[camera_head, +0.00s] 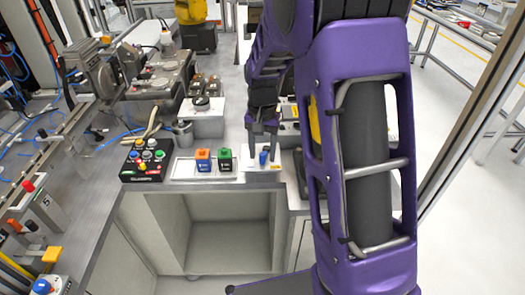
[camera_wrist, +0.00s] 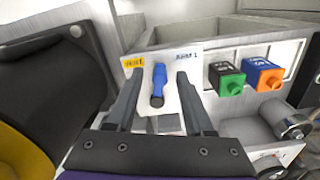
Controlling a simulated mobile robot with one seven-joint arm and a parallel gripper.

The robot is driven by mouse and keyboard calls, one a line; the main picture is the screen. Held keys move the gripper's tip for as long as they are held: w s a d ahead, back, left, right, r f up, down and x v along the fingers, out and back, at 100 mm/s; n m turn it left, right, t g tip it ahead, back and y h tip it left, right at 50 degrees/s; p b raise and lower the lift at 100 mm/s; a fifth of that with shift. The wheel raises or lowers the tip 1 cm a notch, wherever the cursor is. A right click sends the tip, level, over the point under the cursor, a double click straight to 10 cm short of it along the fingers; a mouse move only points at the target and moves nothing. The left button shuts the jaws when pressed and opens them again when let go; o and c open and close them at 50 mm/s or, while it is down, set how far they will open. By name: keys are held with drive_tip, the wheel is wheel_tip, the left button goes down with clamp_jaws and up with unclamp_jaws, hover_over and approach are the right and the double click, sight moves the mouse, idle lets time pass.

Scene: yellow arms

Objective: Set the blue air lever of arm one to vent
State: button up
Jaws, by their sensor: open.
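The blue lever (camera_wrist: 158,85) sits on a white plate (camera_wrist: 190,58) in the wrist view. The plate carries a yellow label (camera_wrist: 132,63) at its upper left and blue lettering that looks like "ARM 1" at its upper right. The lever runs nearly up and down the picture. My gripper (camera_wrist: 160,75) is open, with one dark finger on each side of the lever and gaps between; I see no contact. In the head view my gripper (camera_head: 264,126) points down just above the small blue lever (camera_head: 264,157). The label's word is too small to read surely.
A black button box (camera_head: 147,160) is farther left. A grey round fitting (camera_wrist: 289,124) is at the wrist view's right. My purple arm hides the bench's right side.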

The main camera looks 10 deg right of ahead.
clamp_jaws()
drive_tip(key=shift+s+d+n, duration=0.15)
drive_tip(key=shift+d+n, duration=0.2)
drive_tip(key=shift+n, duration=0.45)
drive_tip(key=shift+s+d+n, duration=0.1)
drive_tip(key=shift+d+n, duration=0.25)
drive_tip(key=shift+n, duration=0.45)
unclamp_jaws()
wheel_tip(320, 180, up, 18)
drive_tip(key=p, duration=0.1)
drive_tip(key=shift+f, duration=0.25)
